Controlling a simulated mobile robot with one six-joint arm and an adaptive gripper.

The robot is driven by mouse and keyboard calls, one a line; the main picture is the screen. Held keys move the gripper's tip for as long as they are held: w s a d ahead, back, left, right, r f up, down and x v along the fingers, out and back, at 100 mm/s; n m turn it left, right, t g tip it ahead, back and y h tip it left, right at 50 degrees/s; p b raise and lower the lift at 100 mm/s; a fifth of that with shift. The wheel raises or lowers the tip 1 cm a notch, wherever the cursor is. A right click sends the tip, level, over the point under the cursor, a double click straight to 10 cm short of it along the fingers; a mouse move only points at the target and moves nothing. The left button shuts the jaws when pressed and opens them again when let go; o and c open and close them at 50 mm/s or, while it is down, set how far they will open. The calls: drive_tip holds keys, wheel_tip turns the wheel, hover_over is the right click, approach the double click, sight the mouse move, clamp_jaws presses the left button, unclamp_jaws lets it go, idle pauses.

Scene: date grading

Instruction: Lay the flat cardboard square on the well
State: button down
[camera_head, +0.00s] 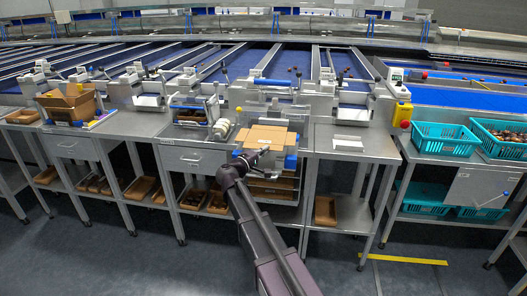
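A flat tan cardboard piece (266,134) shows at the middle workstation, just beyond the end of my arm. It looks roughly level, with faint lines across it. My gripper (263,151) is at its near edge, small and dark. I cannot tell whether the fingers are open or shut, or whether they touch the cardboard. Blue parts (291,162) show beside and below the cardboard at the station's front. I cannot make out the well clearly; the cardboard and my arm cover much of that spot.
Steel tables stand left and right; the right one (353,150) is mostly bare, with a white sheet (348,142). An open cardboard box (70,103) stands at left. Teal baskets (446,138) stand at right. A yellow post with a red button (403,115) rises nearby.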

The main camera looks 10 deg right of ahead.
drive_tip(key=shift+w+f, duration=0.1)
drive_tip(key=shift+w, duration=0.1)
drive_tip(key=b, duration=0.2)
hover_over(267, 167)
drive_tip(key=w, duration=0.1)
drive_tip(key=shift+f, duration=0.95)
drive_tip(key=shift+w+f+b, duration=0.1)
drive_tip(key=shift+f+b, duration=1.15)
drive_tip(key=shift+b, duration=0.05)
drive_tip(key=shift+f+b, duration=0.8)
drive_tip(key=shift+f, duration=0.05)
idle(0.6)
drive_tip(key=c, duration=0.7)
unclamp_jaws()
drive_tip(key=shift+s+f+b, duration=0.35)
drive_tip(key=shift+s+b, duration=0.2)
drive_tip(key=shift+b, duration=0.15)
drive_tip(key=shift+w, duration=0.2)
